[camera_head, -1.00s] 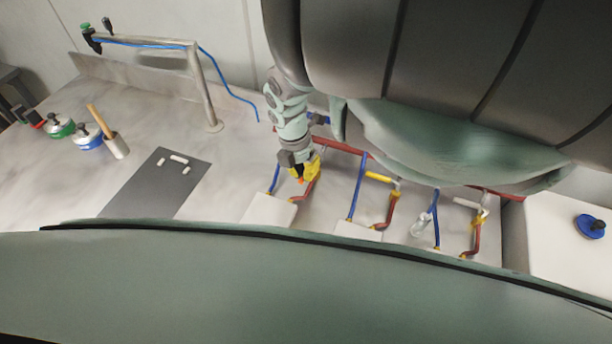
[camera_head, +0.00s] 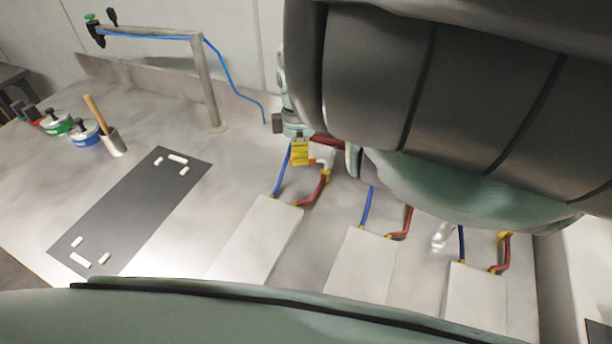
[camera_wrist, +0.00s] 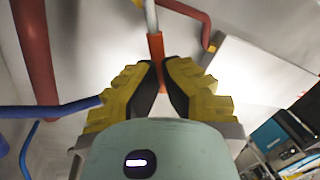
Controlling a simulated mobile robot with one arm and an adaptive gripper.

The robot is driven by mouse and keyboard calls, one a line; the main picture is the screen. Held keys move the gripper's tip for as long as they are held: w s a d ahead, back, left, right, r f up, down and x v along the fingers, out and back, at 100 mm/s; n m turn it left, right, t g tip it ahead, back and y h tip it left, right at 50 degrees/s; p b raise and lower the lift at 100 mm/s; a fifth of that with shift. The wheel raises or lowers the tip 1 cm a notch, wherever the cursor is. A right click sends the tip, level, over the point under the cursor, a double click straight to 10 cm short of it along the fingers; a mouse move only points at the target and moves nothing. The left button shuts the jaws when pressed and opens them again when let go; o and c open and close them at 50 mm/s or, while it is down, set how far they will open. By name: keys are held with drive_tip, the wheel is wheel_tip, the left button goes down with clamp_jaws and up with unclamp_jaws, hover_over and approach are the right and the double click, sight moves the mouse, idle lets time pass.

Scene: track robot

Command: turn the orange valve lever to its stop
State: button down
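The orange valve lever (camera_wrist: 156,46) is a short orange sleeve on a pale rod in the wrist view. My gripper (camera_wrist: 158,68) has yellow fingers with black pads, and its tips close in on both sides of the orange sleeve. The sleeve runs down between the pads, where its end is partly hidden. In the head view my gripper (camera_head: 300,152) is at the left valve station. A bit of the orange lever (camera_head: 312,161) shows beside its fingers, next to a white elbow (camera_head: 325,164). The rest of the valve is hidden by my gripper.
Blue pipe (camera_head: 282,172) and red pipe (camera_head: 313,193) stand close by the gripper. Two similar pipe stations are to the right, partly behind my arm. A clear object (camera_head: 442,236) stands between them. A dark mat (camera_head: 130,215) lies left on the bench.

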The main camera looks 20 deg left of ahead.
drive_tip(key=m, duration=0.1)
drive_tip(key=w+m+b, duration=0.1)
drive_tip(key=shift+w+a+f+m+y, duration=0.2)
drive_tip(key=shift+w+f+m+y, duration=0.1)
drive_tip(key=shift+m, duration=0.1)
drive_tip(key=shift+w+r+m+b, duration=0.1)
drive_tip(key=shift+w+m+b, duration=0.5)
drive_tip(key=shift+m+b, duration=0.5)
drive_tip(key=shift+m, duration=0.3)
drive_tip(key=c, duration=1.4)
unclamp_jaws()
drive_tip(key=shift+c, duration=0.2)
drive_tip(key=o, duration=0.4)
drive_tip(key=shift+r, duration=0.1)
drive_tip(key=shift+o, duration=0.2)
